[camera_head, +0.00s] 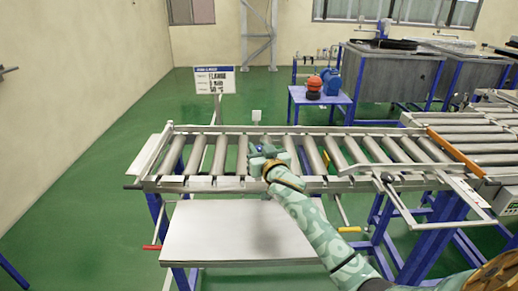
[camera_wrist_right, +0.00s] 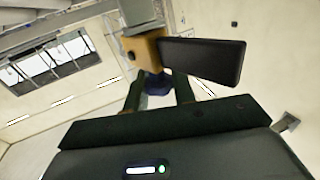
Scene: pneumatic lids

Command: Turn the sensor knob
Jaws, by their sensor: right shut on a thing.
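My right gripper (camera_head: 262,151) is over the rollers, left of the middle of the conveyor, at the end of my patterned right arm. A small pale plate (camera_head: 256,115), which may be part of the sensor, stands just beyond it at the far rail. In the right wrist view my gripper's two dark fingers (camera_wrist_right: 158,88) are shut on a small dark blue knob (camera_wrist_right: 156,83). A tan block (camera_wrist_right: 146,48) is right behind the knob. The knob's marking and turn angle cannot be made out. My left gripper is not in view.
The roller conveyor (camera_head: 205,184) runs across the middle, with a pale board (camera_head: 235,235) below its near side. A sign (camera_head: 215,80) stands behind it. A blue table (camera_head: 318,97) and grey tanks (camera_head: 390,75) are farther back. A black panel (camera_wrist_right: 205,61) hangs close beside the fingers.

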